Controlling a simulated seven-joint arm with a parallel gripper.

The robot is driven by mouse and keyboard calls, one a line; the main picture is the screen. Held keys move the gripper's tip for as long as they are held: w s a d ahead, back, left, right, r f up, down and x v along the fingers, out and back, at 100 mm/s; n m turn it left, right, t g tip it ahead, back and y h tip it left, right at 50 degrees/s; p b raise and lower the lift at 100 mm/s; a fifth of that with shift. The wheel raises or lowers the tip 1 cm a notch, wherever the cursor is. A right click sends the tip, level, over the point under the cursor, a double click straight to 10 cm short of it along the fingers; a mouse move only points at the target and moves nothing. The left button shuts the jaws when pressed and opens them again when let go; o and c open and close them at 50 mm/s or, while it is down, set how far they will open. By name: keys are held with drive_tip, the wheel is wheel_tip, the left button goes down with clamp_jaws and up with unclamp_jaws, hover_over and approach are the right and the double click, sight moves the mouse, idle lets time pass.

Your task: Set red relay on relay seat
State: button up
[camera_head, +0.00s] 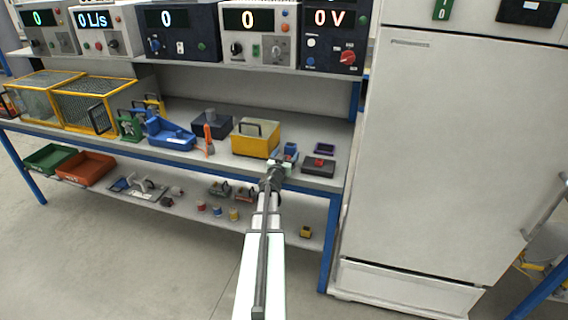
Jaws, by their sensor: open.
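My gripper (279,165) is at the front edge of the workbench, at the end of my arm that reaches up from below. It is open. Just beyond it stands a small blue item (291,149) with a red part near its base; the gripper partly hides it, and I cannot tell whether they touch. To the right is a dark grey block (318,170) with a small red piece (319,161) on top. Behind that block lies a flat dark purple piece (325,148). At this size I cannot tell for certain which is the red relay and which the relay seat.
A yellow box (255,140) stands just left of my gripper, with an orange-handled tool (208,140) and blue tray (170,135) farther left. A tall grey cabinet (440,150) blocks the right. The lower shelf (285,228) holds several small parts. Meters line the upper shelf.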

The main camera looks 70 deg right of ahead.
drive_tip(key=shift+d, duration=0.3)
drive_tip(key=c, duration=1.2)
drive_tip(key=shift+r, duration=0.15)
wheel_tip(320, 180, up, 10)
drive_tip(key=shift+f, duration=0.15)
